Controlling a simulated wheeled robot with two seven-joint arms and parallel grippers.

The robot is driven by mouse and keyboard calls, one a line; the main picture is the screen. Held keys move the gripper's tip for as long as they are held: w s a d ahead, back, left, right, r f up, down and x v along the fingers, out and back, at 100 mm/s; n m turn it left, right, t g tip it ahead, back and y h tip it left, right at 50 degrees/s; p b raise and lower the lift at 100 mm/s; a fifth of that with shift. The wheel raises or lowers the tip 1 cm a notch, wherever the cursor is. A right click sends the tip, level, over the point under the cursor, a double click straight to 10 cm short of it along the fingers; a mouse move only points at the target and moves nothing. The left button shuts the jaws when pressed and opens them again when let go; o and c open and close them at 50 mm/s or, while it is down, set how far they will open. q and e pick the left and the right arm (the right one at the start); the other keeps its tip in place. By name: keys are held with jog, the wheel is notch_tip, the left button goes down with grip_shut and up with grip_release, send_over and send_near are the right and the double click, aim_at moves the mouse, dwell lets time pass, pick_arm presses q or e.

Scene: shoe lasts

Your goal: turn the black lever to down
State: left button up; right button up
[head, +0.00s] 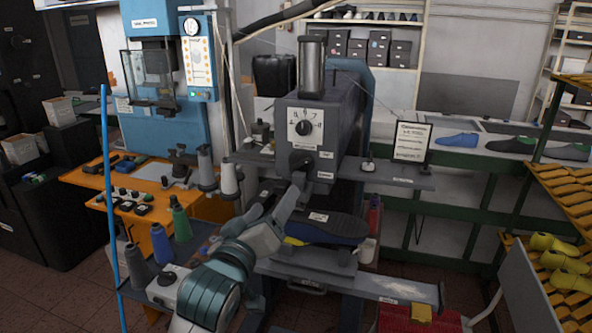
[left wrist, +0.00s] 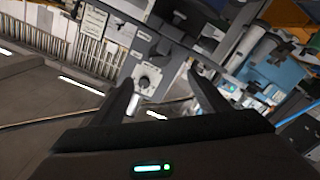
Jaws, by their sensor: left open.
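The grey press machine (head: 335,115) carries a white dial plate with a black knob (head: 306,128) on its front. Just below the dial is a black rounded part (head: 301,160), which looks like the lever's mount. The lever's angle cannot be made out there. My left gripper (head: 299,181) is just below and in front of this part, reaching up from the lower left, with no clear contact. In the left wrist view, my left gripper (left wrist: 165,92) has its two dark fingers spread. A round fitting (left wrist: 148,78) on the machine's grey front shows beyond and between them, and nothing is held.
A dark shoe form (head: 335,228) lies on the machine below the gripper. Thread spools (head: 229,180) stand to the left, near an orange bench (head: 95,180). A grey ledge (head: 400,176) with a small sign (head: 410,142) extends to the right.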

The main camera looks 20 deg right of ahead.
aim_at(299, 167)
pick_arm(q)
jog(key=p+x, duration=0.5)
jog(key=x, duration=1)
jog(key=shift+w+d+r, duration=0.1)
jog(key=shift+w+d, duration=0.05)
jog(key=shift+d, duration=0.1)
jog(key=shift+p+x, duration=0.5)
jog(key=shift+x, duration=0.4)
jog(key=shift+c, duration=0.6)
jog(key=c, duration=0.9)
